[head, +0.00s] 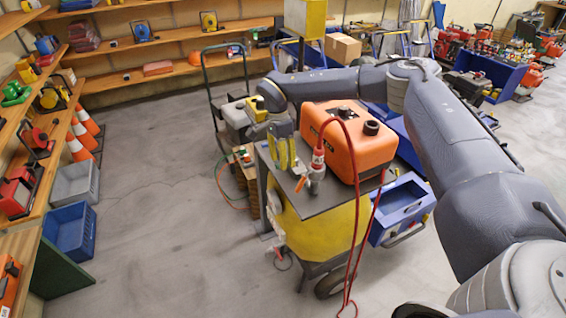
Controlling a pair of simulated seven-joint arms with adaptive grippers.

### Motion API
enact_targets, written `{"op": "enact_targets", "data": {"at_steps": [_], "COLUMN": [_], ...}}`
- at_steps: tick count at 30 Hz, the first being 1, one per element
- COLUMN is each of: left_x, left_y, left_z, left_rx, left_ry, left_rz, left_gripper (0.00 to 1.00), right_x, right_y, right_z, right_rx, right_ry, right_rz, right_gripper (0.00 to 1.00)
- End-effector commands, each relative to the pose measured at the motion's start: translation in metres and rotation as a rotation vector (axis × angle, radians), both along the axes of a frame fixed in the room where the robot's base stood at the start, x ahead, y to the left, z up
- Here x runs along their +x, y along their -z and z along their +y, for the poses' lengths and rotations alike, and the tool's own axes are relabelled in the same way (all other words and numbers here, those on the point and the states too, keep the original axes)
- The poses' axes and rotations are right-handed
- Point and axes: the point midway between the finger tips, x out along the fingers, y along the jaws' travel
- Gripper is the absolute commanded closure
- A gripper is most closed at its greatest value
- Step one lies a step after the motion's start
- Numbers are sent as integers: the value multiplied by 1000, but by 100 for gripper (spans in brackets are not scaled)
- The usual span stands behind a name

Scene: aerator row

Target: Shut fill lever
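An orange tank (347,142) sits on the grey top of a yellow-sided cart (325,228). At its left front stands a small grey fill valve (316,181) with a red upper part, fed by a red hose (352,165). A small red lever (301,183) appears to stick out to the left of the valve; its exact angle is too small to tell. My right gripper (286,166) points down with yellow fingers over the cart top, just left of the valve and seemingly apart from the lever. Its finger gap is unclear. My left gripper is out of view.
Wooden shelves (170,38) line the back and left walls. Traffic cones (79,147) and a blue crate (69,229) stand at the left. A blue drawer unit (402,209) is right of the cart. A wide stretch of floor (155,200) left of the cart is clear.

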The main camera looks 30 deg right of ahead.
Motion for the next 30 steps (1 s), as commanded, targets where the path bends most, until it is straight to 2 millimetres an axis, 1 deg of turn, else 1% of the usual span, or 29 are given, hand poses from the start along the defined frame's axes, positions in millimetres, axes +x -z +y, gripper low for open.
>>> {"op": "enact_targets", "data": {"at_steps": [12,18,24,30], "left_x": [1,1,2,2], "left_y": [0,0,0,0], "left_z": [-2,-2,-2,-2], "left_rx": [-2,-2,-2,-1], "left_ry": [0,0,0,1], "left_rz": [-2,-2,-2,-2], "left_gripper": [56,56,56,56], "right_x": [14,19,21,22], "right_y": [-68,-94,-106,-109], "right_z": [0,0,1,0], "right_rx": [-1,0,0,0], "right_ry": [1,1,-1,0], "right_rz": [-1,-1,2,2], "right_gripper": [64,64,64,64]}}
